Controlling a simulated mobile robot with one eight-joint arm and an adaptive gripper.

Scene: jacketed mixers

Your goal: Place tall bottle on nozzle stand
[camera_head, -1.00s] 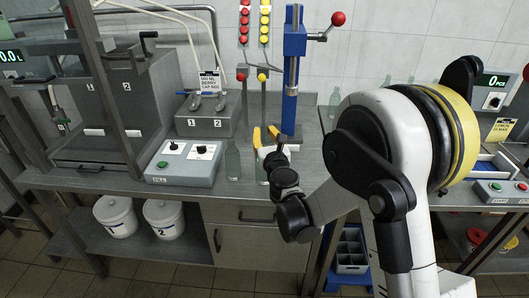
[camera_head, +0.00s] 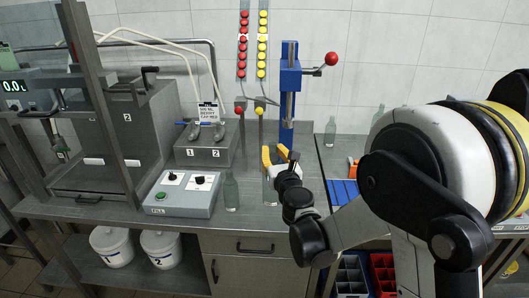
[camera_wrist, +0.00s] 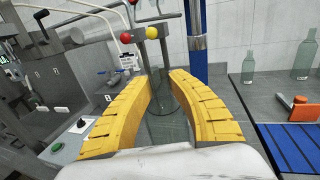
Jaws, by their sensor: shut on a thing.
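My gripper (camera_head: 281,157), with yellow fingers, is above the workbench just right of a clear bottle (camera_head: 231,192) that stands on the bench. In the wrist view my gripper (camera_wrist: 166,90) is shut on a clear glass bottle (camera_wrist: 170,125), seen faintly between the fingers. The lower part of this held bottle (camera_head: 269,191) shows below the fingers in the head view; whether its base touches the bench is unclear. The nozzle stand (camera_head: 206,152) is a grey box marked 1 and 2, with two nozzles and a label, behind and left of my gripper.
A control box (camera_head: 180,193) with knobs and a green button lies in front of the nozzle stand. A blue press (camera_head: 287,100) with a red-knobbed lever rises behind my gripper. More clear bottles (camera_head: 330,134) stand at the back right. A blue ribbed mat (camera_head: 341,190) lies right.

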